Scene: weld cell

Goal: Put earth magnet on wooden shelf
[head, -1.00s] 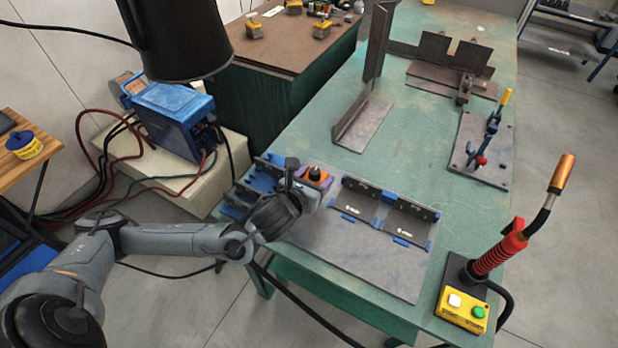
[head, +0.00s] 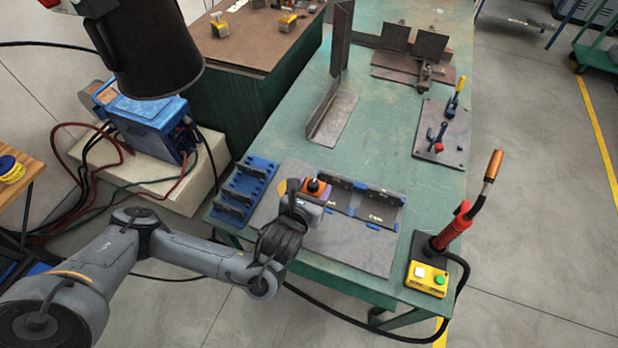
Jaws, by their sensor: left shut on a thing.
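An orange block with a black knob on top, which looks like the earth magnet (head: 314,191), is held in my left gripper (head: 306,201). The gripper is shut on it, over the grey plate near the left end of the dark angle-iron fixture. The fingertips are mostly hidden by the wrist, and I cannot tell whether the magnet touches the plate. A light wooden shelf (head: 16,192) shows at the left edge, cut off by the frame, with a yellow and blue tub on it. My right gripper is not in view.
The green table (head: 385,130) carries a blue rack (head: 243,190), the angle-iron fixture (head: 365,203), a torch in a red holder (head: 452,230) and a yellow button box (head: 427,280). A blue welder (head: 148,125) with cables stands between table and shelf. A dark cylinder (head: 150,50) hangs above it.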

